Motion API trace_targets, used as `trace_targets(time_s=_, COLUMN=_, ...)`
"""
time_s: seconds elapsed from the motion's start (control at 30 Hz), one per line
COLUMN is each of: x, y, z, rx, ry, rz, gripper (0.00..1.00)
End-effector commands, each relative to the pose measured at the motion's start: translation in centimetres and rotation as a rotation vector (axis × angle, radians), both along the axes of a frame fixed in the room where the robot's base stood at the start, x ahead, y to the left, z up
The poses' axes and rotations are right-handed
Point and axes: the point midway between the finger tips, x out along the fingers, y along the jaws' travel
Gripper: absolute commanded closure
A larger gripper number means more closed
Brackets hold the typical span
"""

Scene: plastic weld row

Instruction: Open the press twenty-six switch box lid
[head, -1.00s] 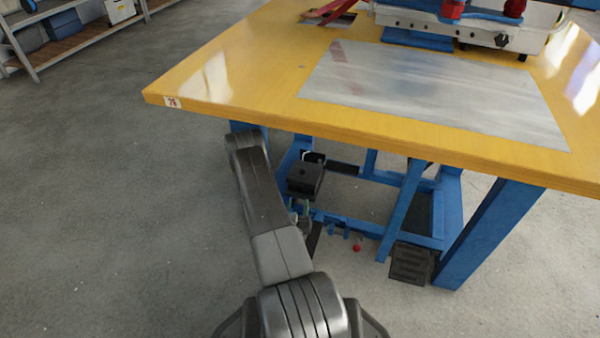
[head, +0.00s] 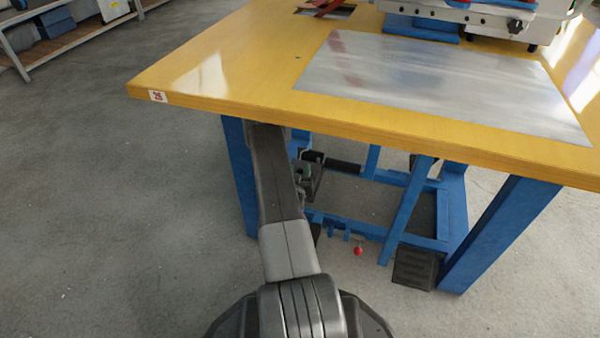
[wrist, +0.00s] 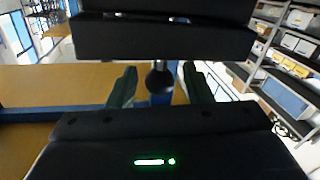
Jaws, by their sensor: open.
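In the wrist view, a black box in two stacked slabs (wrist: 165,38) fills the top, with a dark gap between them; I take it for the switch box and its lid. A dark round knob (wrist: 158,80) shows just below it. My gripper (wrist: 159,72) is open, with one green finger on each side of the knob. I cannot tell whether either finger touches it. In the head view, a red 26 label (head: 157,96) marks the corner of the yellow table (head: 215,80). My arm reaches under the table's front edge and hides most of my gripper and the box.
Blue table legs (head: 500,235) and a crossbar frame stand close around my arm. A black pedal (head: 415,267) and a small red knob (head: 358,251) are low under the table. The press (head: 470,18) stands on top. Grey floor is free at the left.

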Motion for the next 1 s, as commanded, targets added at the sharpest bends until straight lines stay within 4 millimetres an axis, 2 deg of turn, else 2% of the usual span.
trace_targets(time_s=0.13, x=0.0, y=0.0, z=0.0, rx=0.000, ry=0.000, rz=0.000, gripper=0.54)
trace_targets(time_s=0.17, x=0.0, y=0.0, z=0.0, rx=0.000, ry=0.000, rz=0.000, gripper=0.58)
trace_targets(time_s=0.37, x=0.0, y=0.0, z=0.0, rx=0.000, ry=0.000, rz=0.000, gripper=0.97)
trace_targets(time_s=0.4, x=0.0, y=0.0, z=0.0, rx=0.000, ry=0.000, rz=0.000, gripper=1.00)
trace_targets(time_s=0.57, x=0.1, y=0.0, z=0.2, rx=0.000, ry=-0.001, rz=-0.001, gripper=1.00)
trace_targets(time_s=0.73, x=0.7, y=-0.2, z=1.5, rx=-0.001, ry=-0.005, rz=0.000, gripper=1.00)
trace_targets(time_s=0.97, x=0.7, y=-0.2, z=1.6, rx=0.000, ry=-0.007, rz=-0.001, gripper=1.00)
trace_targets(time_s=1.0, x=0.7, y=-0.2, z=1.6, rx=0.000, ry=-0.008, rz=0.000, gripper=0.67)
